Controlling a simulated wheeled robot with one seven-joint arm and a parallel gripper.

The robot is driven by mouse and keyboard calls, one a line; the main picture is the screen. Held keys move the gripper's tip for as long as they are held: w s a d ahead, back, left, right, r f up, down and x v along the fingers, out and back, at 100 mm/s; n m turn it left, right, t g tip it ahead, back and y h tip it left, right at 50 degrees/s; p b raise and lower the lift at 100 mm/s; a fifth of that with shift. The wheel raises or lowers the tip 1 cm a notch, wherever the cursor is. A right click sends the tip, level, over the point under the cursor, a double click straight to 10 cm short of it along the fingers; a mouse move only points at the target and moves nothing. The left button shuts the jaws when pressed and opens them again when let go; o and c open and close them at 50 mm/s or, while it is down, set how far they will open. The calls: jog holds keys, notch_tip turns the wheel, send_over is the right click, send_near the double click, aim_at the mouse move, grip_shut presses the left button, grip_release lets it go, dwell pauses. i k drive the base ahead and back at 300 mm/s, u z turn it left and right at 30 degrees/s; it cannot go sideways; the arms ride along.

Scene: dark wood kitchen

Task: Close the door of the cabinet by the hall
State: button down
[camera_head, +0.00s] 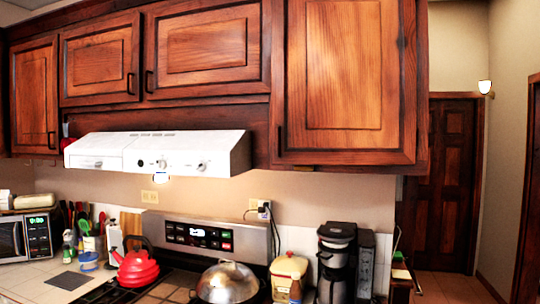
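The cabinet by the hall is the tall wooden wall cabinet (423,120) at the right end of the upper row, beside the hallway. Its door (345,75) is a large panel that fills most of the cabinet front. The door looks shut or nearly shut; I cannot tell whether a small gap is left. A dark handle (279,138) shows near its lower left edge. The top of the door is cut off by the picture's edge. My gripper is not in view.
A white range hood (160,152) juts out left of the cabinet. Below are a stove with a red kettle (135,268) and a domed metal lid (228,283), then a coffee maker (336,265). The hall with a dark door (445,185) opens at right.

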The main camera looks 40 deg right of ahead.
aim_at(343, 76)
jog(key=i, duration=0.8)
jog(key=z, duration=1.8)
